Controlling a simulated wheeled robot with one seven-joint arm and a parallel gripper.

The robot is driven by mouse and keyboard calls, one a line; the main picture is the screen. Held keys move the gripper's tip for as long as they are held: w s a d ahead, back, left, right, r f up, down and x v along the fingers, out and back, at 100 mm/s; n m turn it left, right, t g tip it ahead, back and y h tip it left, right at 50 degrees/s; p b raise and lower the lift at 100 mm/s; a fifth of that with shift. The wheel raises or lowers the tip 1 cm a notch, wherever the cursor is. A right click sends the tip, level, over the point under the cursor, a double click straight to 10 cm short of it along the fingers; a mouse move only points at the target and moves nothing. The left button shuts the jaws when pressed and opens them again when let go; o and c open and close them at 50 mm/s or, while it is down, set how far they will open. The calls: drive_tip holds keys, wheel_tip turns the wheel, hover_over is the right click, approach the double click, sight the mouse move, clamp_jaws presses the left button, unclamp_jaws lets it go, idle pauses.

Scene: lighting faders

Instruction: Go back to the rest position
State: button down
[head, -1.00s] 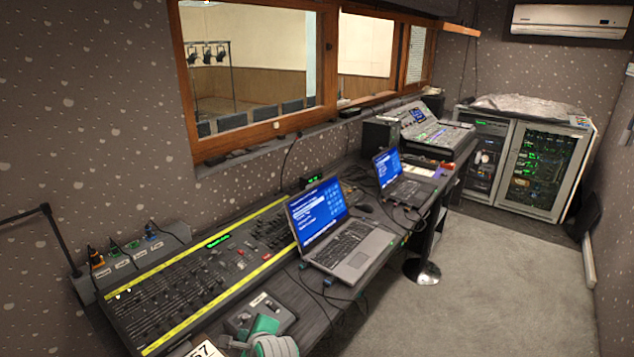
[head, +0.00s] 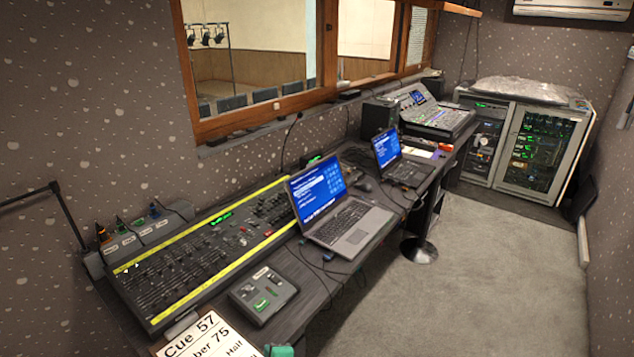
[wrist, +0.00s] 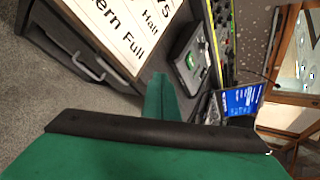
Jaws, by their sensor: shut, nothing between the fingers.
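My gripper shows in the head view only as a bit of green (head: 279,350) at the bottom edge, in front of the small dark box and to the right of the cue card. In the wrist view its green fingers (wrist: 160,84) are together with nothing between them, clear of the desk things. The lighting console (head: 190,262), with rows of faders and yellow strips, lies along the left of the desk. A white card (head: 208,338) reading "Cue 57" lies at its near end. The small dark box (head: 262,294) has a lit green button; it also shows in the wrist view (wrist: 192,60).
An open laptop (head: 340,215) stands right of the console, a second laptop (head: 398,160) beyond it. A mixing desk (head: 437,118) is farther back. Cables hang off the desk's front edge. A round stool (head: 419,250) stands by the desk. The carpet (head: 490,290) is open at right.

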drive_tip(key=s+d+f+n+t+h, duration=0.1)
drive_tip(key=s+d+f+n, duration=0.3)
drive_tip(key=s, duration=0.5)
drive_tip(key=s+d+f+n+t+h, duration=0.2)
drive_tip(key=s+d+n, duration=0.3)
drive_tip(key=s, duration=0.4)
drive_tip(key=s+d+r+n, duration=0.1)
drive_tip(key=s+r+n, duration=0.1)
drive_tip(key=s, duration=0.4)
drive_tip(key=s+d+r+n+t+h, duration=0.1)
drive_tip(key=s+r+n, duration=0.2)
drive_tip(key=s, duration=0.4)
drive_tip(key=s+d+r+n+t, duration=0.1)
drive_tip(key=s+r+n, duration=0.2)
drive_tip(key=s+r, duration=0.2)
drive_tip(key=shift+s+d, duration=0.2)
drive_tip(key=shift+s, duration=1.05)
drive_tip(key=shift+r, duration=0.1)
